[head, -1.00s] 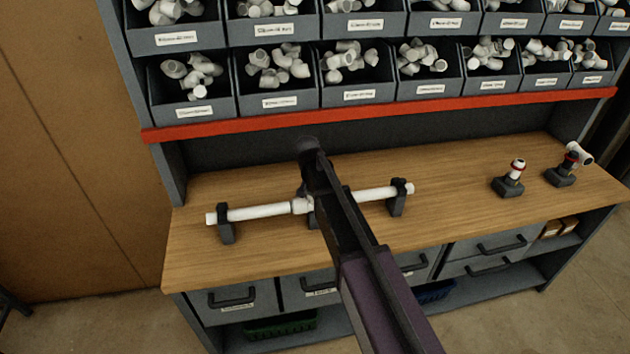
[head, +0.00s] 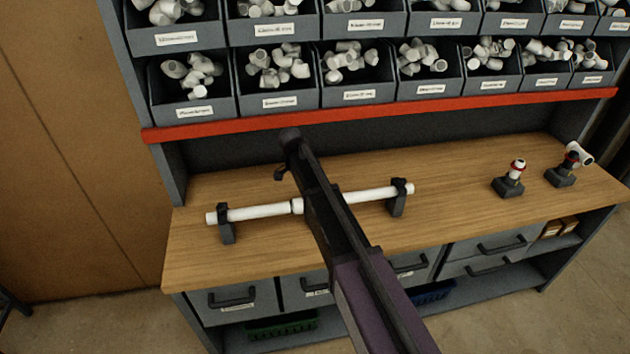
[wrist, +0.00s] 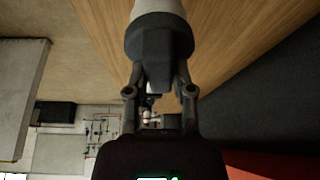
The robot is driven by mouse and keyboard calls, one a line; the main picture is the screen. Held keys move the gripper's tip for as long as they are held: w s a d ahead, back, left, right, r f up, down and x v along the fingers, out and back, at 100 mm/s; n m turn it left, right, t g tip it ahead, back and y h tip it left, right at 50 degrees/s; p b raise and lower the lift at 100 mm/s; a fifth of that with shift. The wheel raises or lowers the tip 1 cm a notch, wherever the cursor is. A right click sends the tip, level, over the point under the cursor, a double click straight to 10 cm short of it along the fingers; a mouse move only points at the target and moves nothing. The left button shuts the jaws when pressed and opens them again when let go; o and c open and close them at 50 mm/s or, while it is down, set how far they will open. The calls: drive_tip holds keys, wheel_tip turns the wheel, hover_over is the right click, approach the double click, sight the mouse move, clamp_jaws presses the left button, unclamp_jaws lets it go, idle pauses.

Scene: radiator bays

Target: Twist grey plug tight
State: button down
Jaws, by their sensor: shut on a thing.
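In the wrist view a dark grey plug (wrist: 157,45) with a blocky grip sits against a white pipe part (wrist: 158,7) at the top of the picture. My gripper (wrist: 158,78) has its two fingers on either side of the plug's grip and is shut on it. In the head view my arm covers the plug and most of the gripper; only a dark finger part (head: 282,172) shows left of the arm. A white pipe (head: 255,212) lies across the bench behind the arm, with a joint partly hidden. I cannot tell how far the plug is seated.
Dark holders (head: 227,228) carry the pipe on the wooden bench (head: 450,200). Two small stands (head: 508,187) with white fittings are at the right. Bins (head: 280,92) of white fittings and a red rail (head: 380,110) rise behind. The bench between pipe and stands is clear.

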drive_tip(key=shift+m+g, duration=0.4)
drive_tip(key=shift+m, duration=0.5)
drive_tip(key=shift+c, duration=2.4)
unclamp_jaws()
drive_tip(key=shift+n, duration=0.4)
